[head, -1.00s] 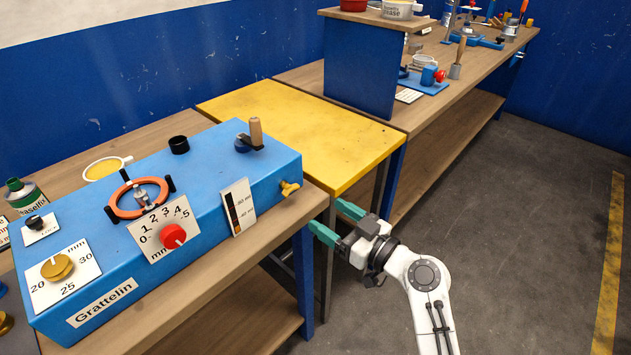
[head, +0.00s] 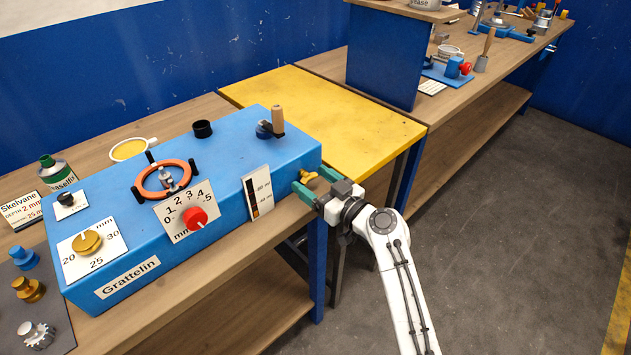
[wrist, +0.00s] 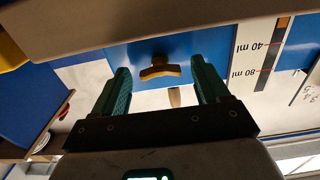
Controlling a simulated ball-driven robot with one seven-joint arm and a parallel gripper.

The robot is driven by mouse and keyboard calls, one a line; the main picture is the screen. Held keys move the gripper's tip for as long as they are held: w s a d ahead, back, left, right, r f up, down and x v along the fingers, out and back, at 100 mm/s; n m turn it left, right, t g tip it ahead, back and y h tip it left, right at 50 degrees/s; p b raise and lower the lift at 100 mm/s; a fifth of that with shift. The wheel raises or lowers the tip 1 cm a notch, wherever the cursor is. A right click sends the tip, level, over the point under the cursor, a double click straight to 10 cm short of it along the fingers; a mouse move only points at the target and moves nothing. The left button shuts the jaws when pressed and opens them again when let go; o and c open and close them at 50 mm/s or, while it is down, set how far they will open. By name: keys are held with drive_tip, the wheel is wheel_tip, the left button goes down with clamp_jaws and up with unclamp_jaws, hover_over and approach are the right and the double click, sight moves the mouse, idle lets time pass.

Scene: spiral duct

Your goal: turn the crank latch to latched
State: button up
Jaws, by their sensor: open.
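On the blue machine's (head: 150,258) top, near its right end, a crank with an upright wooden handle (head: 277,120) stands on a dark blue hub (head: 264,131); this looks like the crank latch. Whether it is latched cannot be told. My gripper (head: 312,184) is open and empty beside that end face, close to the wing handle and below the crank. In the wrist view the brass wing handle (wrist: 160,69) shows between and beyond the open green fingers, apparently untouched.
A red knob (head: 195,218), an orange handwheel (head: 164,180) and a brass dial (head: 87,242) sit on the machine. A yellow table (head: 330,115) stands behind its right end. The wooden bench edge runs below my gripper. Open floor lies to the right.

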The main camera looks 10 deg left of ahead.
drive_tip(key=shift+c, duration=0.3)
drive_tip(key=c, duration=1)
